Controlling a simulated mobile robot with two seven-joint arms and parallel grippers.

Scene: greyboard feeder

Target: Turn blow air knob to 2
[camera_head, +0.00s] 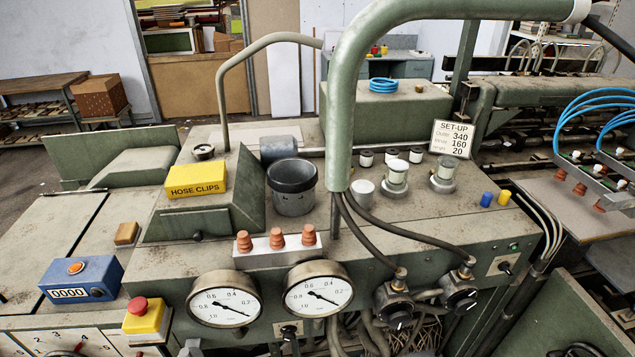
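Two black round knobs sit on the machine's front, right of the gauges: the left knob (399,317) and the right knob (460,299). Each has a hose fitting above it. Their markings are too small to read, and I cannot tell which one is the blow air knob. A white scale plate (58,338) with printed numbers, 2 among them, is cut off at the bottom left edge. Neither of my grippers can be made out in this view.
Two round pressure gauges (224,299) (318,289) stand left of the knobs. A yellow box with a red button (145,316) and a blue counter box (80,280) are further left. A thick green pipe (347,110) rises in front, and black hoses run down to the fittings.

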